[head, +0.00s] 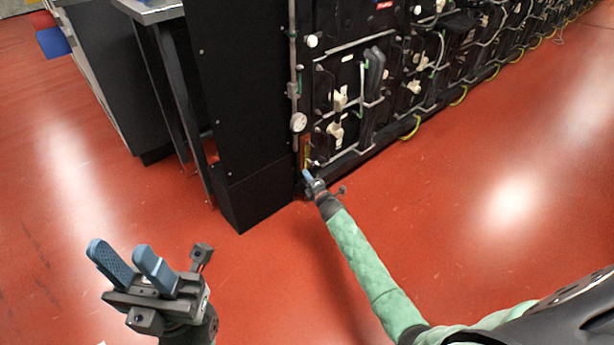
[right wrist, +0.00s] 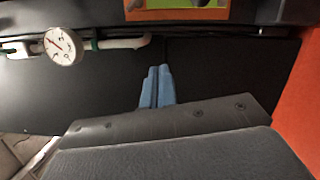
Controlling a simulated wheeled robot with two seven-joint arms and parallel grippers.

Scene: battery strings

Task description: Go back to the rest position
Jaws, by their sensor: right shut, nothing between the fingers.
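My left gripper (head: 132,266) is at the lower left of the head view, over the red floor. Its two blue fingers stand apart with nothing between them. My right arm reaches forward to the foot of the battery rack (head: 345,100). My right gripper (head: 306,174) is close to the rack's lower left corner, just below an orange and yellow label. In the right wrist view its blue fingers (right wrist: 157,86) are together with nothing between them, in front of a dark surface. I cannot tell whether they touch it.
A round white gauge (head: 298,122) sits on a pipe at the rack's left edge; it also shows in the right wrist view (right wrist: 60,46). A black cabinet (head: 240,110) stands left of the rack. Yellow loops (head: 410,128) stick out along the rack's foot. The red floor (head: 480,190) is clear at right.

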